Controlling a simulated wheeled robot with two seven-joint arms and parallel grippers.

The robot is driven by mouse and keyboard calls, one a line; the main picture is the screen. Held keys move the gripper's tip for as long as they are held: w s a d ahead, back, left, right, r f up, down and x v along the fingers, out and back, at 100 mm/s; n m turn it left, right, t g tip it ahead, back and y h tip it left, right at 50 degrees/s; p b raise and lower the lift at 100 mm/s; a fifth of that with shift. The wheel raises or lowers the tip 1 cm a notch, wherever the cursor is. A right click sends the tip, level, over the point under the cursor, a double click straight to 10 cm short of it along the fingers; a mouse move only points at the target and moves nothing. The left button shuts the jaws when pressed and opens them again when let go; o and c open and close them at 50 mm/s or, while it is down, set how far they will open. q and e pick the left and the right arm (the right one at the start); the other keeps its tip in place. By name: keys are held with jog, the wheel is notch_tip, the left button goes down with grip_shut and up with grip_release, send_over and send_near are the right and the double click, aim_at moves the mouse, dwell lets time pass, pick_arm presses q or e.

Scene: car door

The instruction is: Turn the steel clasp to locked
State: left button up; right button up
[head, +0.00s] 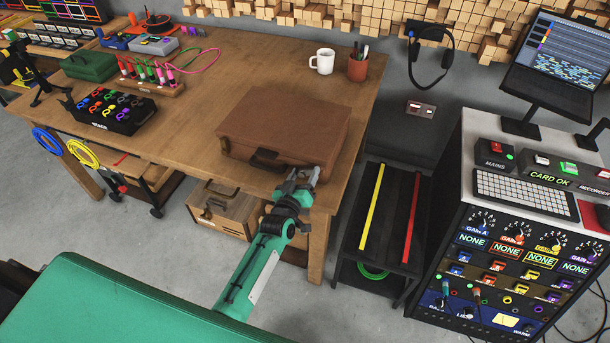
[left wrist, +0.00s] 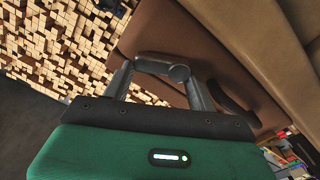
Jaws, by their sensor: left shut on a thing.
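The brown case (head: 285,125) lies closed near the front right edge of the wooden table (head: 210,75), its dark handle (head: 265,160) on the front side. My left gripper (head: 302,176) is at the case's front right corner. In the left wrist view its two fingers (left wrist: 158,88) stand on either side of a grey metal piece with a rounded end, the steel clasp (left wrist: 160,66), and are shut on it. The case (left wrist: 225,65) fills the area behind, with the handle (left wrist: 236,96) to the right of the fingers. The clasp is largely hidden by the gripper in the head view.
A white mug (head: 322,62) and a brown pen cup (head: 358,66) stand behind the case. A wooden crate (head: 222,208) is below the table front. A rack of controls (head: 530,250) stands at right.

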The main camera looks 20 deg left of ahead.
pick_arm(q)
jog(key=n, duration=0.2)
jog(key=a+n, duration=0.1)
jog(key=n, duration=0.1)
jog(key=shift+r+n, duration=0.15)
jog(key=shift+n, duration=0.15)
jog(key=n, duration=0.3)
jog(key=a+n+b, duration=0.1)
jog(key=n, duration=0.2)
jog(key=shift+b, duration=0.3)
jog(key=shift+a+n, duration=0.2)
jog(key=shift+n, duration=0.7)
pick_arm(e)
jog(key=shift+w+a+f, duration=0.2)
jog(key=shift+w+f, duration=0.6)
jog(key=shift+w, duration=0.05)
pick_arm(q)
jog(key=shift+b, duration=0.3)
pick_arm(e)
jog(key=shift+d, duration=0.2)
